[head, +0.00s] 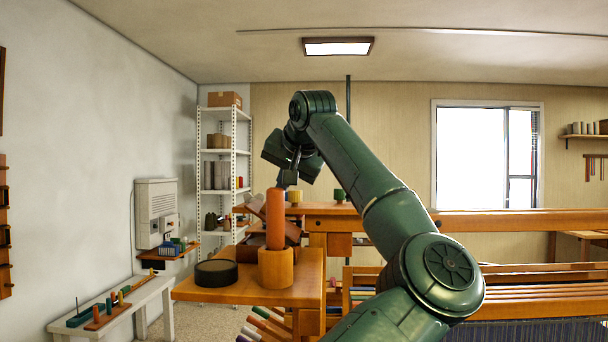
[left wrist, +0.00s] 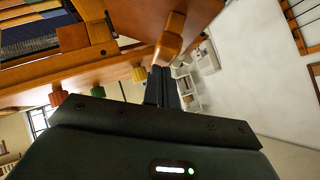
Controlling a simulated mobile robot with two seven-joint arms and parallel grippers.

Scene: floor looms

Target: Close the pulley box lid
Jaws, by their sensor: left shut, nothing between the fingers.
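A dark brown box (head: 292,232), which looks like the pulley box, is on the small wooden table, mostly hidden behind an orange cylinder. A tilted brown board (head: 253,206) shows above it at the left and looks like its raised lid. My left gripper (head: 287,183) points down close above the box and the cylinder's top; I cannot tell whether it touches anything. In the left wrist view its fingers (left wrist: 162,86) are together and empty, near a wooden knob-like piece (left wrist: 170,42) below a broad brown panel (left wrist: 150,12). My right gripper is not in view.
The orange cylinder (head: 275,218) stands in a wooden cup (head: 276,268) at the front of the table (head: 225,290). A round dark tin (head: 216,273) sits to its left. Small spools (head: 340,196) stand on the loom beam behind. The loom (head: 530,222) fills the right.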

